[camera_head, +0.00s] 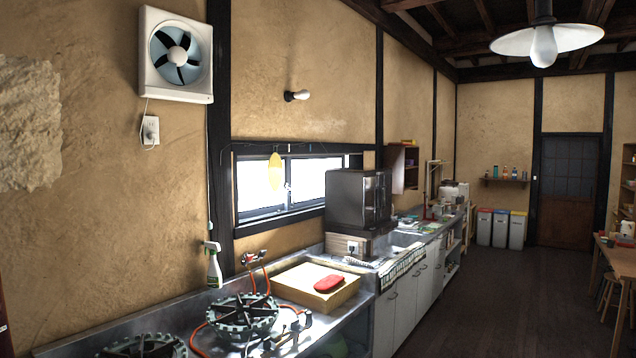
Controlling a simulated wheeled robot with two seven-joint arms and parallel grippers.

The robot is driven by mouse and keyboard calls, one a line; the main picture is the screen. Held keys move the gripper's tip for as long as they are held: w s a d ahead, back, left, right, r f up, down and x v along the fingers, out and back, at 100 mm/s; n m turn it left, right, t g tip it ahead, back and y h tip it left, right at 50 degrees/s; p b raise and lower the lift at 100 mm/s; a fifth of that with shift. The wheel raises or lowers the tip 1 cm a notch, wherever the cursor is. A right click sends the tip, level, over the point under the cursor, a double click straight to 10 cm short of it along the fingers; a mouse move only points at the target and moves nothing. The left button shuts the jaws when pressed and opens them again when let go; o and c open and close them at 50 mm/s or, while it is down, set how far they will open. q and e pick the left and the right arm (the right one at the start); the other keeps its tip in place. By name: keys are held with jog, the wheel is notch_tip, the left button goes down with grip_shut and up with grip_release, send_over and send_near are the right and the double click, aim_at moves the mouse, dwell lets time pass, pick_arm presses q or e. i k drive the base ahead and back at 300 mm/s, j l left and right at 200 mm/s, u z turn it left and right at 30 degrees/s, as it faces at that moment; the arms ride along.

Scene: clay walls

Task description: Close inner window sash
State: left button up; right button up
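The window (312,181) is set in the clay wall above the counter, left of the picture's middle. It is a low, wide, dark-framed opening with bright panes on the left and right of a middle upright (287,186). I cannot tell which sash is the inner one, or how far it is slid. The dark cabinet hides part of the window's lower right. A yellow oval (275,171) hangs in front of the left pane. Neither of my grippers is in view.
Below the window, the counter holds gas burners (243,315), a wooden box (300,290) with a red item (328,283), and a dark cabinet (357,199). The floor (490,300) on the right is clear.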

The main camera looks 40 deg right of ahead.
aim_at(305, 176)
jog(key=i+l+z, duration=0.3)
jog(key=i+z, duration=0.3)
jog(key=i+l+z, duration=0.35)
jog(key=i+z, duration=0.15)
jog(key=i+l+z, duration=0.15)
jog(key=i+z, duration=0.3)
jog(key=i+j+z, duration=0.1)
jog(key=i+z, duration=0.4)
jog(key=i+l+u, duration=0.3)
jog(key=i, duration=0.25)
jog(key=i+l+u, duration=0.2)
jog(key=i+u, duration=0.15)
jog(key=i, duration=0.15)
jog(key=i+l+u, duration=0.3)
jog(key=i+l, duration=0.15)
